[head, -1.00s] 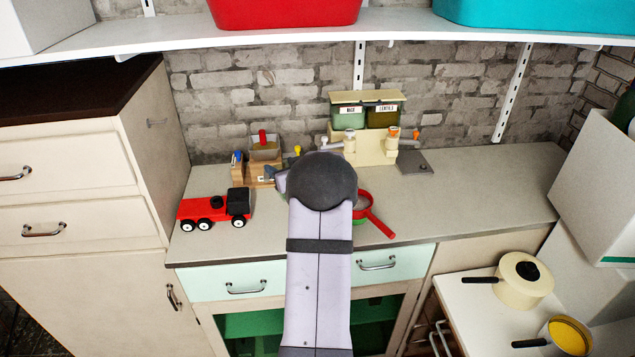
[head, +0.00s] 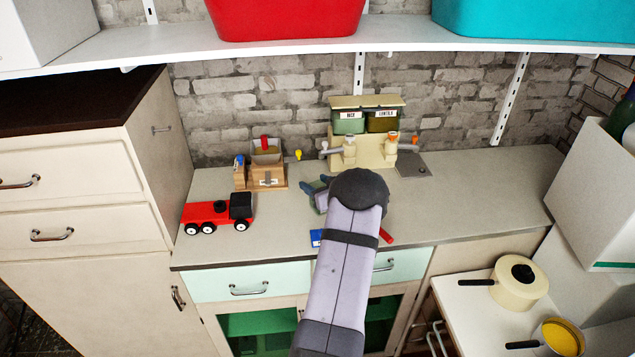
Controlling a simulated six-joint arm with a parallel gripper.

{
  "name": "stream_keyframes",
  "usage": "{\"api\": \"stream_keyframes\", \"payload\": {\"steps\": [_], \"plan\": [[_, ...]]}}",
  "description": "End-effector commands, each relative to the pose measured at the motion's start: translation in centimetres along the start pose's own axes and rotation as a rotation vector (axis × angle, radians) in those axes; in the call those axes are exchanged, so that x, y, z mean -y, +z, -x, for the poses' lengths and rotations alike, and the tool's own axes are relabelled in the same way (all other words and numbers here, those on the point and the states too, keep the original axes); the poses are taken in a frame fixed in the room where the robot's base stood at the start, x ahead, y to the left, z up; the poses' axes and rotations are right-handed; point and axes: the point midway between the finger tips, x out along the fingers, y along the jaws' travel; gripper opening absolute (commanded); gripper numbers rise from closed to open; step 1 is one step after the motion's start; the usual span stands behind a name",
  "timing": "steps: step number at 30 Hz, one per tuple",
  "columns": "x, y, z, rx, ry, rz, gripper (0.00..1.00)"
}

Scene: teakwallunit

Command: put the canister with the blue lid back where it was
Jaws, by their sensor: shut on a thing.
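My gripper (head: 316,188) is above the middle of the counter, partly hidden behind my own dark wrist. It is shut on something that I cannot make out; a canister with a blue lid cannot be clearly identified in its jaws. A flat blue piece with a white mark (head: 316,238) shows near the counter's front edge, left of my arm; I cannot tell what it is. A small blue-topped item (head: 239,160) stands at the left end of the wooden organiser (head: 268,180), left of my gripper and apart from it.
A red toy truck (head: 217,213) stands on the counter (head: 470,190) at left. A cream dispenser (head: 370,150) with jars marked rice and lentils is at the back. A red handle (head: 387,236) shows right of my arm. The counter's right part is clear. A shelf (head: 400,45) hangs above.

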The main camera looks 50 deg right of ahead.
Motion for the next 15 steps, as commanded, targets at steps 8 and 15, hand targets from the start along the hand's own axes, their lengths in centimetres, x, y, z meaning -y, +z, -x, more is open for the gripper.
{"api": "stream_keyframes", "payload": {"steps": [8, 15], "plan": [[-0.44, 0.28, 0.03, -0.005, 0.000, 0.001, 0.14], [-0.42, 0.67, -0.11, -0.004, 0.000, 0.001, 0.14]]}}
